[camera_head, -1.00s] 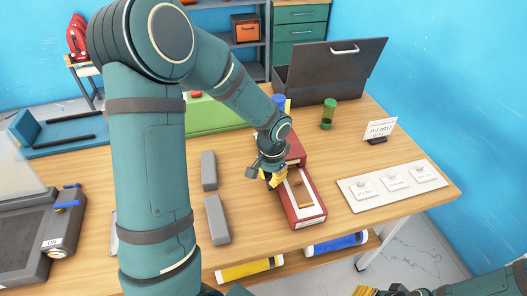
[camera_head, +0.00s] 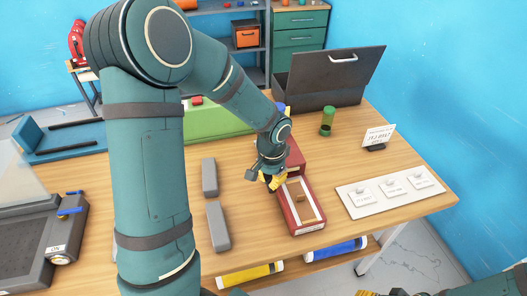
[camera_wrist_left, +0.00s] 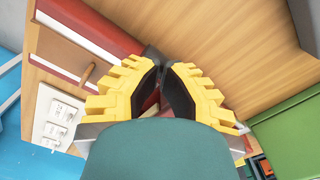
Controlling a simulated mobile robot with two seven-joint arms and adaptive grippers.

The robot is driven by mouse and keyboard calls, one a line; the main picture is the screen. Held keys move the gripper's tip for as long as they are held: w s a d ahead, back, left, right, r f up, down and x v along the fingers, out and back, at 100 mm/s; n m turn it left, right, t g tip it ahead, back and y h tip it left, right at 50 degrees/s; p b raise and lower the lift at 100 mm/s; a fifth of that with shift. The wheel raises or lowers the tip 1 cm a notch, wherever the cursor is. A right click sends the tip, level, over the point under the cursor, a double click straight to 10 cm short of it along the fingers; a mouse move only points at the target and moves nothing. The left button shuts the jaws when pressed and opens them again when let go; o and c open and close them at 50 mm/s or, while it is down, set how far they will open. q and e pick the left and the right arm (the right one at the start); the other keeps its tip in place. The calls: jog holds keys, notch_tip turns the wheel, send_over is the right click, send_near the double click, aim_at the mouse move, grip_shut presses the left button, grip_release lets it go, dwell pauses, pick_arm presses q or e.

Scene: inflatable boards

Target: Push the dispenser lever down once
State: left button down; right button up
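The red dispenser box (camera_head: 306,228) lies on the wooden table with a white-edged brown panel on top. A short brown lever (camera_head: 299,198) shows on that panel; it also shows in the left wrist view (camera_wrist_left: 84,76). My left gripper (camera_head: 274,184) is over the far left part of the box, beside the panel and behind the lever. In the left wrist view its yellow fingers (camera_wrist_left: 155,60) meet at the tips, with nothing held; contact with the box cannot be told. My right gripper (camera_head: 368,293) barely shows at the bottom edge, its state unclear.
Two grey blocks (camera_head: 209,177) (camera_head: 218,226) lie left of the box. A white panel with labelled parts (camera_head: 390,192), a small sign (camera_head: 379,136) and a green cylinder (camera_head: 327,121) stand to the right. An open dark case (camera_head: 325,78) is behind.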

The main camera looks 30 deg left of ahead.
pick_arm(q)
jog(key=shift+r+p, duration=2.85)
jog(key=shift+r, duration=1.15)
notch_tip(320, 180, up, 2)
jog(key=shift+r+p, duration=0.1)
jog(key=shift+p, duration=0.7)
pick_arm(e)
notch_tip(320, 180, up, 8)
jog(key=w, duration=0.2)
jog(key=shift+d+t, duration=0.2)
jog(key=shift+t, duration=0.1)
jog(key=shift+w+f, duration=0.1)
jog(key=shift+f, duration=0.05)
pick_arm(q)
jog(key=shift+s, duration=0.1)
